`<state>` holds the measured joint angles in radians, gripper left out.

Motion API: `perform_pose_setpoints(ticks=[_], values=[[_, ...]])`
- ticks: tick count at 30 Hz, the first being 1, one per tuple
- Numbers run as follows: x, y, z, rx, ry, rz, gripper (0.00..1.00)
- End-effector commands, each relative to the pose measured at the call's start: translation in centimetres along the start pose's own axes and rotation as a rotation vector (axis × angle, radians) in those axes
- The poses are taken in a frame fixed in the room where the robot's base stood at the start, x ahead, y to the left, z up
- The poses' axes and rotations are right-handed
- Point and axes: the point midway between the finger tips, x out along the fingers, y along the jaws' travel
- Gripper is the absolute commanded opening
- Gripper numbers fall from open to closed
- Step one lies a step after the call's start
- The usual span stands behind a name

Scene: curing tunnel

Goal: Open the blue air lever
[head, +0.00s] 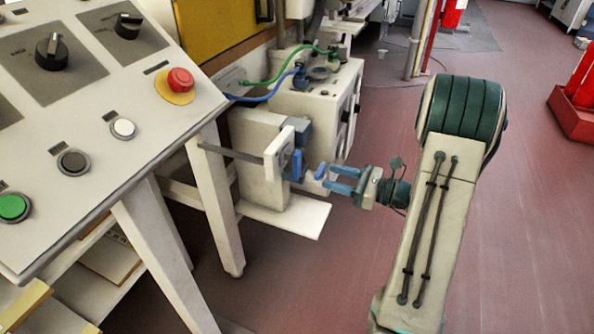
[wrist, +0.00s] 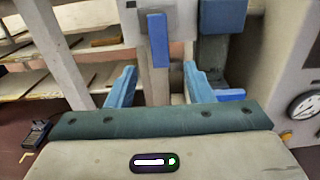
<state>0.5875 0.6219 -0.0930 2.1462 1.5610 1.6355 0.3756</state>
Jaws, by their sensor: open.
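A blue upright bar (wrist: 158,40), which looks like the air lever, hangs from a grey plate at the top middle of the wrist view. In the head view a blue upright piece (head: 297,165) shows at the cream bracket, left of my gripper (head: 344,180). In the wrist view my gripper (wrist: 160,86) is open, its blue fingers apart with nothing between them. The bar appears above and ahead of the gap, not gripped. A second short blue piece (wrist: 230,95) shows beside the right finger; it also appears in the head view (head: 321,170), just beyond my fingertips.
A cream machine box (head: 312,95) with blue and green hoses stands behind the bracket. A pale shelf plate (head: 290,217) juts out below. The control panel (head: 105,95) fills the left. A gauge (wrist: 304,105) is at right in the wrist view.

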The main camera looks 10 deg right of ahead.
Motion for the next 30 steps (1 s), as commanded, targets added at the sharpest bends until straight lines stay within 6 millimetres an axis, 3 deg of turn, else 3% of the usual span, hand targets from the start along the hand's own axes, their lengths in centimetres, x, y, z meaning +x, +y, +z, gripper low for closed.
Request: perform_pose_setpoints(ticks=[9,15,28,29,30], values=[[7.0,0.1,-0.2,-0.002,0.001,0.006,0.47],[9.8,0.1,-0.1,-0.002,0.002,0.004,0.47],[10.9,0.1,0.0,-0.001,0.002,0.001,0.47],[10.9,0.1,0.0,-0.001,0.002,0.001,0.45],[10.9,0.1,0.0,-0.001,0.002,0.002,0.33]])
